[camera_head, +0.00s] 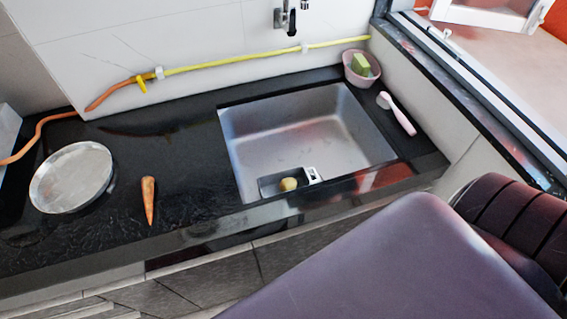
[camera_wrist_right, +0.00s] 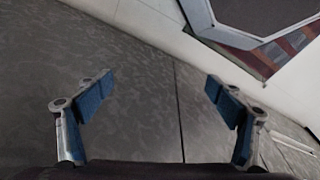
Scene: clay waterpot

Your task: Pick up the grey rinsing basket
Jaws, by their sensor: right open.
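The grey rinsing basket (camera_head: 268,188) sits inside the sink (camera_head: 290,135), against its front wall in the head view. A small round yellowish item (camera_head: 289,184) is in it, and a white part (camera_head: 313,175) shows at its right end. The front counter edge hides some of its lower side. My right gripper (camera_wrist_right: 160,86) shows only in the right wrist view, with its blue-padded fingers wide apart and nothing between them. The basket is not recognisable in that view. My left gripper is in neither view.
A round metal plate (camera_head: 72,177) and a carrot (camera_head: 149,199) lie on the black counter left of the sink. A pink bowl (camera_head: 361,68) with a green sponge and a pink-white brush (camera_head: 397,114) are to its right. A tap (camera_head: 287,20) is behind the sink.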

